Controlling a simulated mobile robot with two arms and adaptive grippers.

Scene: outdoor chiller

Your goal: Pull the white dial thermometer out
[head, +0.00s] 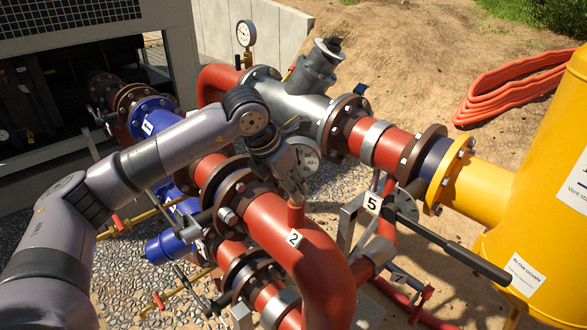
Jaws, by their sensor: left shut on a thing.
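The white dial thermometer (307,158) is at the centre of the head view, just above the red pipe elbow (320,255) tagged 2. Its round face is partly covered by my gripper. My left gripper (296,184) reaches in from the left and is shut on the thermometer. A short red stub (296,213) stands up from the elbow right below the gripper. The thermometer's stem is hidden, so I cannot tell how deep it sits in the stub. My right gripper is not in view.
A valve with a long black lever (450,250) and tag 5 is to the right. A grey strainer (298,98) and a brass-stemmed gauge (246,33) stand behind. A yellow tank (535,225) fills the right side. Blue pipes (152,118) lie left under my arm.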

